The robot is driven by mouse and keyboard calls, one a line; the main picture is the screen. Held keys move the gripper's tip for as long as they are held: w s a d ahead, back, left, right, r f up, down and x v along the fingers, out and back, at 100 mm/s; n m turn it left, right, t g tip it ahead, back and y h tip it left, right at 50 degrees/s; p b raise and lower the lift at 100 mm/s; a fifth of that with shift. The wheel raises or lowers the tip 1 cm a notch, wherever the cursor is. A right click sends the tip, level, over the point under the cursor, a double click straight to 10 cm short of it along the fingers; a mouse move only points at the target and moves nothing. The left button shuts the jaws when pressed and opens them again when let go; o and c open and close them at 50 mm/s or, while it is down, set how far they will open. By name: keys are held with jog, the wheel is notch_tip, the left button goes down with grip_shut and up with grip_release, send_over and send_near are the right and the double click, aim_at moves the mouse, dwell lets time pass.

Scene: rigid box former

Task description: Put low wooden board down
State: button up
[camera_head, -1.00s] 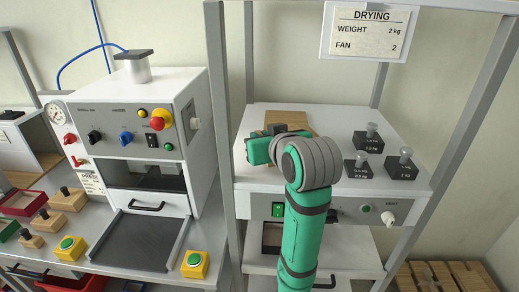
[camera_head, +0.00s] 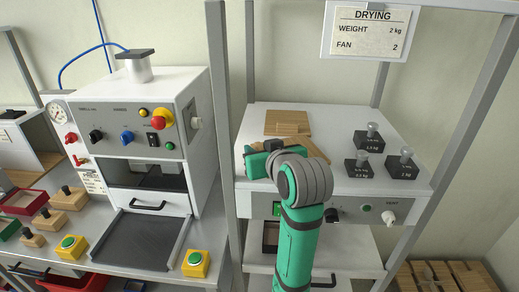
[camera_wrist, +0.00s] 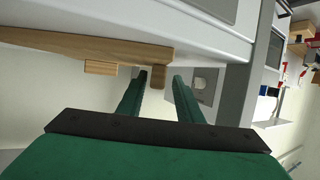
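A flat wooden board (camera_head: 287,121) lies on the white top of the drying unit. A second wooden piece (camera_head: 318,155) lies just in front of it, partly hidden by my wrist. In the wrist view a long wooden board (camera_wrist: 75,45) lies against the white surface, seen edge-on, with a small block (camera_wrist: 100,67) and a short end piece (camera_wrist: 158,80) standing out from it. I cannot tell which head-view piece it is. My gripper (camera_wrist: 161,74) is open, its two green fingers apart on either side of the end piece, with gaps visible. In the head view its fingertips are hidden.
Several black weights (camera_head: 370,137) stand on the right of the white top (camera_head: 345,118). Grey frame posts (camera_head: 222,130) rise beside the unit, and the drying sign (camera_head: 371,32) hangs above. The press (camera_head: 160,120) stands to the left.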

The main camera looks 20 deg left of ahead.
jog(key=shift+r, duration=0.1)
jog(key=shift+s+d+r, duration=0.1)
jog(key=shift+d, duration=0.15)
jog(key=v, duration=1.1)
jog(key=shift+s+d, duration=0.15)
